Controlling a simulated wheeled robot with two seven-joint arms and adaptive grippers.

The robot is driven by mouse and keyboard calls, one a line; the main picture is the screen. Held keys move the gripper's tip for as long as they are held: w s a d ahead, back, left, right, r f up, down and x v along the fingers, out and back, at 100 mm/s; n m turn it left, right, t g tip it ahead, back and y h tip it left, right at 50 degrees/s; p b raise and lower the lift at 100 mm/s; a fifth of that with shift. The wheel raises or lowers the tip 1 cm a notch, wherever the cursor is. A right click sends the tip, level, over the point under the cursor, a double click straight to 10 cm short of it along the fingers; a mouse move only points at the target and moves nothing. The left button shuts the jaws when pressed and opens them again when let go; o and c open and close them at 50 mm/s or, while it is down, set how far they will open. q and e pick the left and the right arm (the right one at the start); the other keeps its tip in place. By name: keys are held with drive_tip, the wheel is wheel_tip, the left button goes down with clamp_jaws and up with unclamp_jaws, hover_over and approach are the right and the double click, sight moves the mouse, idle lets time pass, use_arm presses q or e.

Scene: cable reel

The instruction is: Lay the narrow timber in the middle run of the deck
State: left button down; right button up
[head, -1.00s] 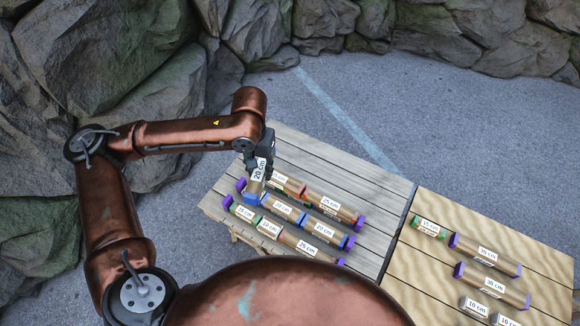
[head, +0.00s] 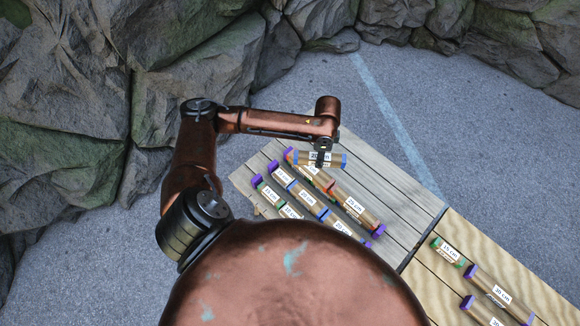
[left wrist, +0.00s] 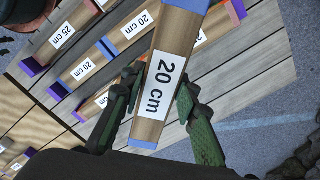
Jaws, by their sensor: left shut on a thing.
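My left gripper (head: 321,158) is shut on a timber (head: 338,161) labelled 20 cm with blue ends. It is held above the far-left part of the deck (head: 400,215). In the left wrist view the held timber (left wrist: 165,60) lies between the green fingers (left wrist: 158,105). Three runs lie on the deck. The middle run starts at a purple end block (head: 272,166) and holds blue-ended timbers, one labelled 20 cm (head: 307,198). The held timber hides part of the far run, where a 25 cm timber (head: 355,207) shows. My right gripper is out of view.
A near run has green-ended timber (head: 270,193). A lighter plywood table (head: 520,280) adjoins at right, with a 15 cm timber (head: 447,250) and purple-ended timbers (head: 495,288). Rock walls (head: 60,90) stand behind and left. My body covers the lower middle.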

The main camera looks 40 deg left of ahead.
use_arm(q)
drive_tip(key=s+a+f+m+b, duration=0.1)
drive_tip(key=s+a+f+m, duration=0.1)
drive_tip(key=f, duration=0.3)
drive_tip(key=s+a+f+m, duration=0.2)
drive_tip(key=a+f+m, duration=0.1)
drive_tip(key=a+f, duration=0.1)
drive_tip(key=s+a+f+m+b, duration=0.1)
drive_tip(key=s+a+f+m, duration=0.1)
drive_tip(key=f, duration=0.5)
drive_tip(key=shift+a+m+b, duration=0.3)
drive_tip(key=shift+a+m, duration=0.15)
drive_tip(key=shift+m, duration=0.05)
drive_tip(key=shift+f+b, duration=0.5)
drive_tip(key=shift+f, duration=1.3)
drive_tip(key=shift+a+p, duration=0.1)
drive_tip(key=shift+p, duration=0.3)
drive_tip(key=shift+f, duration=0.25)
drive_tip(key=c, duration=1.4)
unclamp_jaws()
